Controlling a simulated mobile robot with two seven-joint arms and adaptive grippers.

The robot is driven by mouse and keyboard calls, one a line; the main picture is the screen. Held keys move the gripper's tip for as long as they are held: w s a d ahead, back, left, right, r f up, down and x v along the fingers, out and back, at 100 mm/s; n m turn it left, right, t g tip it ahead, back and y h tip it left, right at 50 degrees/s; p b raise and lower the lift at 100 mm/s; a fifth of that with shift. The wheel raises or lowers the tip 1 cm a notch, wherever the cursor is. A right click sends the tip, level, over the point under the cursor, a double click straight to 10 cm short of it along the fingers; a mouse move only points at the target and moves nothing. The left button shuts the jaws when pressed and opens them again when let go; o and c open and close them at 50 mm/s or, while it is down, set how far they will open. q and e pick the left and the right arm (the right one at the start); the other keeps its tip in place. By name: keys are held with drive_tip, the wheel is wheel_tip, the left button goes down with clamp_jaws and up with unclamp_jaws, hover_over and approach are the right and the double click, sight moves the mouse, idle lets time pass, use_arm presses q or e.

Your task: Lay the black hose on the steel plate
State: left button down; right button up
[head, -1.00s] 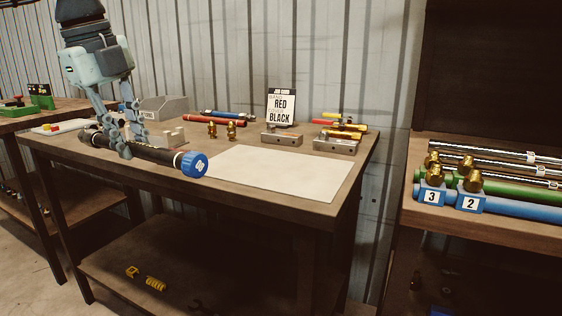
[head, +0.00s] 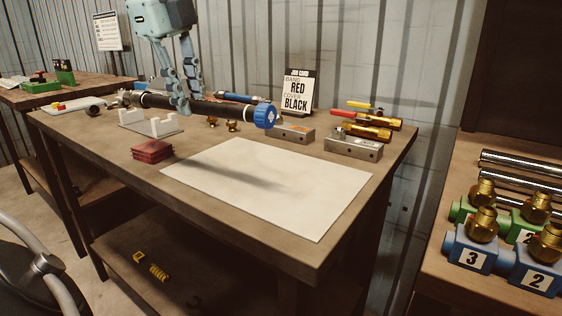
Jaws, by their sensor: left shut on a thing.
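The black hose (head: 225,110) has a blue cap (head: 265,116) on its right end and a metal fitting at its left end. My left gripper (head: 190,107) comes down from above and is shut on the hose near its middle. The hose is held roughly level in the air above the bench, behind and to the left of the plate. The steel plate (head: 300,197) is a pale flat sheet on the bench top, bare except for a dark shadow across it. My right gripper is not in view.
A white cradle (head: 150,124) and red blocks (head: 152,151) lie left of the plate. Brass fittings (head: 232,126), grey metal blocks (head: 352,147) and a job card (head: 299,92) stand behind it. A rack with numbered blue blocks (head: 473,252) is at right.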

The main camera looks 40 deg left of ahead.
use_arm(q)
drive_tip(key=shift+s+r, duration=0.1)
drive_tip(key=w+d+f, duration=0.2)
drive_tip(key=d, duration=0.1)
drive_tip(key=w+d+f+p, duration=0.1)
drive_tip(key=w+d+f, duration=0.1)
drive_tip(key=w+d, duration=0.1)
drive_tip(key=w+d+f, duration=0.2)
drive_tip(key=w+f, duration=0.1)
drive_tip(key=shift+d+f, duration=0.1)
drive_tip(key=shift+d, duration=0.3)
wheel_tip(320, 180, down, 2)
drive_tip(key=shift+s+f, duration=0.1)
drive_tip(key=shift+f, duration=0.6)
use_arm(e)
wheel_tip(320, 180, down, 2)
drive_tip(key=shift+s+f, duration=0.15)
use_arm(q)
drive_tip(key=shift+f, duration=0.1)
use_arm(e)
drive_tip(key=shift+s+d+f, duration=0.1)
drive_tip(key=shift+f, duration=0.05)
